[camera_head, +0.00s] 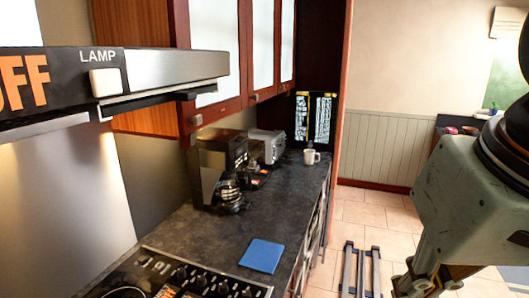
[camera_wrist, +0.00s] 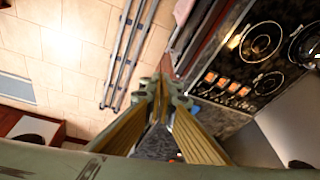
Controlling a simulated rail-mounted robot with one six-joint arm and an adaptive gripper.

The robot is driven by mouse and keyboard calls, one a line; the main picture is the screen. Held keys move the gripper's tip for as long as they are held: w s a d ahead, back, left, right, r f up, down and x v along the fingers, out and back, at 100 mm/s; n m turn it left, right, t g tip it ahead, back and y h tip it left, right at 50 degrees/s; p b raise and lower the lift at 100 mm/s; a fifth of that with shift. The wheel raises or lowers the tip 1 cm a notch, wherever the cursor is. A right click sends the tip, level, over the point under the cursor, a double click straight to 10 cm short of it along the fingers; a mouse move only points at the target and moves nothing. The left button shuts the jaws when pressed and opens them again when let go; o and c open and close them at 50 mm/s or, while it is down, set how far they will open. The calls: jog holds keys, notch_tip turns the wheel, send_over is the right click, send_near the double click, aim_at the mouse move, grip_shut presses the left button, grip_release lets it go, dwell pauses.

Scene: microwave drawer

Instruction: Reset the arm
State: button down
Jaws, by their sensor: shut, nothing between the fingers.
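My gripper (camera_head: 420,284) hangs at the right side of the head view, over the floor to the right of the counter, with its tips near the bottom edge. It also shows in the wrist view (camera_wrist: 160,88), where the two fingers come together at their tips. It is shut and empty. It is apart from the counter and touches nothing that I can see. The rest of my arm is mostly cut off by the right edge of the head view.
A dark counter (camera_head: 215,233) holds a coffee maker (camera_head: 220,168), a toaster (camera_head: 268,146), a white mug (camera_head: 311,157) and a flat blue item (camera_head: 262,255). A stove (camera_wrist: 262,45) is beside it. A range hood (camera_head: 170,72) juts in above. Tiled floor (camera_head: 350,210) is largely open.

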jog(key=shift+s+d+f+n+h, duration=0.15)
jog(key=shift+s+d+f, duration=0.15)
jog(key=shift+s, duration=0.2)
jog(key=shift+s+d+f+n+h, duration=0.1)
jog(key=shift+s+d+f, duration=0.15)
jog(key=shift+s, duration=0.2)
jog(key=shift+s+d+f+n+h, duration=0.1)
jog(key=shift+s+d+f+n, duration=0.15)
jog(key=shift+s, duration=0.25)
dwell(0.3)
